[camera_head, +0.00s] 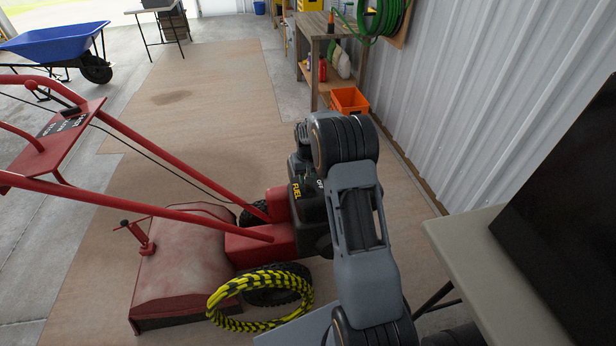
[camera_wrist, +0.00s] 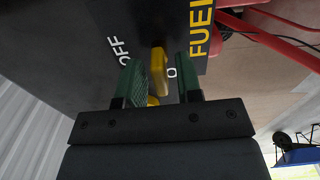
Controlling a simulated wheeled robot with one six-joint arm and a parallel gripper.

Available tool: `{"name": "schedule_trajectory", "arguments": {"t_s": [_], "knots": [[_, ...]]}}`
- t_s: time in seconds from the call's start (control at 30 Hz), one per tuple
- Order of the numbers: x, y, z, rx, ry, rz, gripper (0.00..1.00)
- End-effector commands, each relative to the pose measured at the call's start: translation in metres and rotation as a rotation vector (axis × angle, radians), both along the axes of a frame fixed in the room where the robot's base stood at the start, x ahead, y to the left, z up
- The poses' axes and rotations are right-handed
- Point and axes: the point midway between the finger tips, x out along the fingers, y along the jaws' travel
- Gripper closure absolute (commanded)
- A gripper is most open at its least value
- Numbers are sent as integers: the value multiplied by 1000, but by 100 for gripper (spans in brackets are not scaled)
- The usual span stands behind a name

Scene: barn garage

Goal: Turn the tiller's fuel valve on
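The red tiller (camera_head: 190,255) stands on the floor mat, with its black engine partly hidden behind my arm. The engine's yellow FUEL lettering (camera_head: 296,190) shows beside the arm. In the wrist view, the dark valve panel (camera_wrist: 90,40) carries FUEL, OFF and a partly covered label starting with O. My gripper is open, with a gap on the right side of the lever. I cannot tell whether the left pad touches it. The head view hides my gripper.
A table (camera_head: 490,270) stands close on the right, along the metal wall. A wooden workbench (camera_head: 320,45) and orange bin (camera_head: 349,100) are behind. The mat beyond the tiller is clear.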

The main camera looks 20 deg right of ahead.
Motion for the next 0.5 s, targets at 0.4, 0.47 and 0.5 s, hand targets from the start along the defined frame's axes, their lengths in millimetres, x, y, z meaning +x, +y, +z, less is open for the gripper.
{"name": "schedule_trajectory", "arguments": {"t_s": [0.4, 0.47, 0.5], "knots": [[0, 0, 9, 0, -1, -2, 62], [1, -1, 17, -1, -3, -2, 62], [1, 0, 24, -1, -4, -2, 62]]}}
